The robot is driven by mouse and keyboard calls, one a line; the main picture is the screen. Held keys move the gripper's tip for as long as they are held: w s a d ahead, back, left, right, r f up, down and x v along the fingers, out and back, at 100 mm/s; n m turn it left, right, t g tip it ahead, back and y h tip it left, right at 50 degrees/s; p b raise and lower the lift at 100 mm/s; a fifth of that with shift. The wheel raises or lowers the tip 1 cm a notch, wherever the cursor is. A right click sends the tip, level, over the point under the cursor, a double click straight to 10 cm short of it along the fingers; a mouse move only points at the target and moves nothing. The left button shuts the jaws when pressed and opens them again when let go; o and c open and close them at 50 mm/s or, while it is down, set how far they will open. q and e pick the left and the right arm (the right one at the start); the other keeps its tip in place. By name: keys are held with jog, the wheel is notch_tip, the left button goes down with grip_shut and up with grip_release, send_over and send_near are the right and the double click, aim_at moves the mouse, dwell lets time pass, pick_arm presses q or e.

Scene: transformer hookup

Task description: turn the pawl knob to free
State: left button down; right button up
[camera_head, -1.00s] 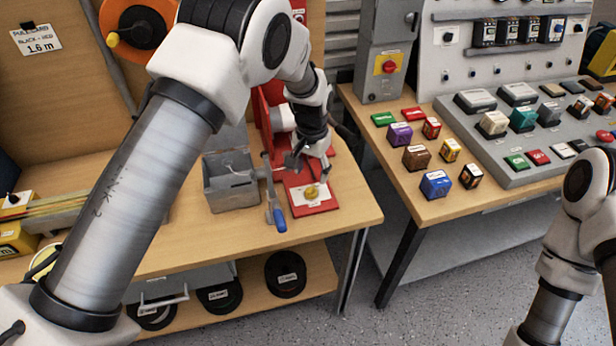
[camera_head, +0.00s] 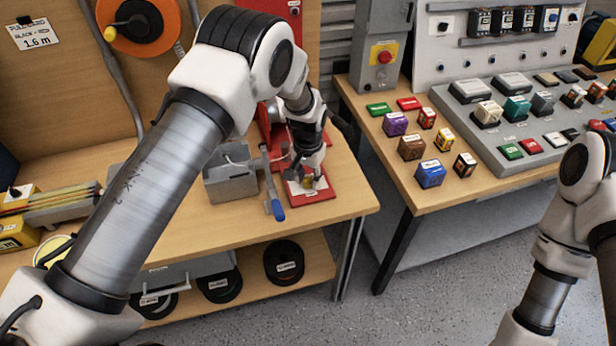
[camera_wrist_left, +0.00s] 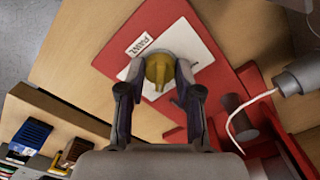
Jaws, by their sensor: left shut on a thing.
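The yellow pawl knob (camera_wrist_left: 158,70) sits on a white plate on the red base (camera_head: 322,194), beside a label reading PAWL in the left wrist view. My left gripper (camera_head: 308,181) reaches down to it from above. In the left wrist view its two fingers (camera_wrist_left: 160,82) stand on either side of the knob and are shut on it. The knob's pointer ridge runs toward the gripper palm in that view. In the head view the fingers hide most of the knob. My right arm shows at the right edge, but its gripper is out of view.
A lever with a blue handle (camera_head: 278,210) stands left of the red base, next to a grey box (camera_head: 230,183). A red upright part rises behind. The second table (camera_head: 400,180) on the right holds several coloured blocks and a grey panel. A gap of floor separates the tables.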

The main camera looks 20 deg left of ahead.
pick_arm(q)
jog(key=shift+f+n, duration=0.15)
jog(key=shift+n, duration=0.15)
jog(key=n+b, duration=0.1)
jog(key=n, duration=0.2)
jog(key=n+b, duration=0.1)
jog(key=n, duration=0.3)
jog(key=shift+s+n, duration=0.1)
jog(key=shift+n, duration=0.3)
jog(key=n+b, duration=0.1)
jog(key=n, duration=0.3)
jog(key=shift+n, duration=0.3)
jog(key=n+b, duration=0.1)
jog(key=n, duration=0.3)
jog(key=shift+n, duration=0.4)
jog(key=shift+f, duration=0.1)
jog(key=c, duration=1)
grip_release()
jog(key=shift+o, duration=1.2)
